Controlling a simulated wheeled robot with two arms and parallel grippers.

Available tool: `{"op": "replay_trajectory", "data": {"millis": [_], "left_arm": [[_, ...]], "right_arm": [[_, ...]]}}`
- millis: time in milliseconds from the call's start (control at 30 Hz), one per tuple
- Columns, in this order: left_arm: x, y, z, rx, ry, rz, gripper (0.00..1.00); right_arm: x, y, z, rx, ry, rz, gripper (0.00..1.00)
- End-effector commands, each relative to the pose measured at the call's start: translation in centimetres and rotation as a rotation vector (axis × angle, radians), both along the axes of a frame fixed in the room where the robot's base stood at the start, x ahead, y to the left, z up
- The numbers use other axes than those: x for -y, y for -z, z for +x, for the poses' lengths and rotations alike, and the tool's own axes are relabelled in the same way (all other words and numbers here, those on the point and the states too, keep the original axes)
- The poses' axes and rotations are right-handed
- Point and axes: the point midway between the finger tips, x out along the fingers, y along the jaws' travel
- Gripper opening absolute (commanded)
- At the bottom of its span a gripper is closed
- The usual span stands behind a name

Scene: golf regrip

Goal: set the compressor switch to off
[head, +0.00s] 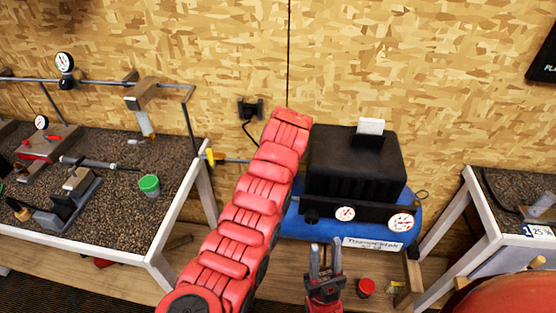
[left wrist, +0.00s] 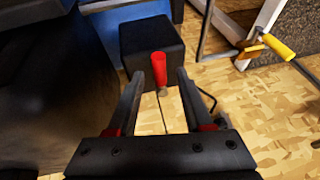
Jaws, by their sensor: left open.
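The compressor has a blue tank (head: 412,222) and a black housing (head: 355,165) with two dial gauges on its front. A white plate on a small black block (head: 368,141) stands on top of it; I cannot tell the switch's position. In the head view my red left arm hides that gripper. My right gripper (head: 325,248) is open and empty in front of the tank.
A bench (head: 110,165) with tools and a green-lidded jar (head: 149,185) stands left. Another bench (head: 484,205) stands right. A wall outlet (head: 250,108) with a cord is behind my left arm. A red cap (head: 366,287) lies low before the tank.

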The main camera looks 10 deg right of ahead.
Motion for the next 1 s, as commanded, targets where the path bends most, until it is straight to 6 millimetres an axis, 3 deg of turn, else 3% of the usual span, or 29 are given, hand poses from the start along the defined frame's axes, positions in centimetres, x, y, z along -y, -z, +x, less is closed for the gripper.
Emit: {"op": "replay_trajectory", "data": {"millis": [267, 567, 633, 1000], "left_arm": [[0.2, -2.0, -0.9, 0.007, 0.002, -0.004, 0.51], [0.4, -7.8, -3.7, 0.007, 0.001, -0.005, 0.51], [0.4, -9.6, -4.0, 0.003, 0.002, -0.002, 0.51], [0.5, -13.0, -5.7, -0.003, 0.001, 0.002, 0.51]], "right_arm": [[0.0, 1.2, 0.0, 0.000, 0.000, 0.000, 0.37], [0.0, 3.8, 0.0, 0.000, 0.000, 0.000, 0.37], [0.0, 1.2, 0.0, 0.000, 0.000, 0.000, 0.37], [0.0, -6.0, 0.0, 0.000, 0.000, 0.000, 0.37]]}}
